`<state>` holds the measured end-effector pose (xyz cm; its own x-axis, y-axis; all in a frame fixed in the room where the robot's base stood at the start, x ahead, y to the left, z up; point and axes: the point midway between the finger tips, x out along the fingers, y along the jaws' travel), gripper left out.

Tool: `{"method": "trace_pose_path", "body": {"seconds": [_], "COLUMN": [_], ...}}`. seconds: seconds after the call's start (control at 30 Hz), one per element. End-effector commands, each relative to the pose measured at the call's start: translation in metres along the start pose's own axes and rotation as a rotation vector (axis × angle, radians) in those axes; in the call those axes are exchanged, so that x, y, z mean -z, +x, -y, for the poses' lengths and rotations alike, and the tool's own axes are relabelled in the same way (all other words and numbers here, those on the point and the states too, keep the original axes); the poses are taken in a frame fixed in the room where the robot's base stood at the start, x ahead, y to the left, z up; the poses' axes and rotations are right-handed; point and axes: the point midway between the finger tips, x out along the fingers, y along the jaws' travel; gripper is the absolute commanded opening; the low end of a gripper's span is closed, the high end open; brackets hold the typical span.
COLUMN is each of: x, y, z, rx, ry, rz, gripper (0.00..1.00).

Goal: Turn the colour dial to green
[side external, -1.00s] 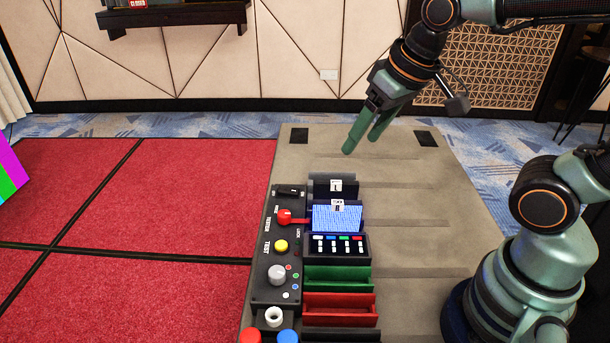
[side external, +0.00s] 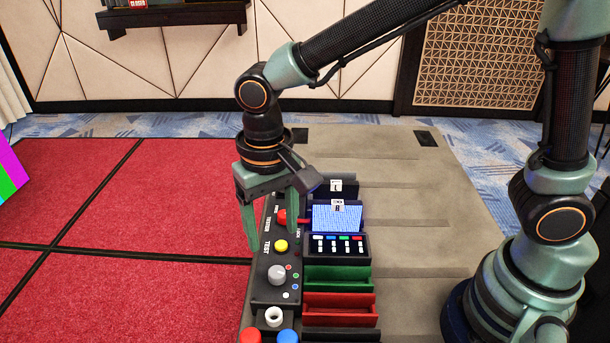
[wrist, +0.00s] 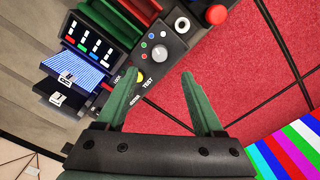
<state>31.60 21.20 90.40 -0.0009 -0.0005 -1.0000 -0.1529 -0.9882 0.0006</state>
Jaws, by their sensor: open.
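The colour dial (side external: 277,274) is a grey-white round knob on the black control panel (side external: 262,292), with several small coloured dots to its right. In the wrist view the dial (wrist: 159,52) is beyond the fingertips, and its pointer setting is too small to tell. My gripper (side external: 273,232) is open and empty above the panel, near the yellow TEST button (side external: 281,246) and farther back than the dial. Its two green fingers point down and also show in the wrist view (wrist: 163,75). They are apart from the dial.
A small blue screen (side external: 337,217) and a row of coloured buttons (side external: 338,245) stand right of the panel. Green (side external: 335,279) and red (side external: 340,309) trays lie nearer. A white ring (side external: 274,316), a red button (side external: 250,337) and a blue button (side external: 288,337) are in front.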

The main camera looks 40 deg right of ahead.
Motion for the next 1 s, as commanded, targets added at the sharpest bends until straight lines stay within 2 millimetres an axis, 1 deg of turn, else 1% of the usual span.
{"method": "trace_pose_path", "body": {"seconds": [0.1,0.3,0.5,0.7,0.97,1.0], "x": [-0.001,-0.001,0.000,0.000,0.000,0.000], "y": [0.024,0.062,0.088,0.099,0.099,0.099], "z": [-0.001,-0.001,-0.001,-0.001,-0.001,-0.001], "rx": [-0.004,-0.003,-0.002,0.000,0.001,0.001], "ry": [0.000,0.000,0.000,-0.001,-0.001,-0.001], "rz": [0.004,0.004,0.002,0.000,-0.001,-0.001], "gripper": [0.69,0.69,0.69,0.69,0.69,0.54]}}
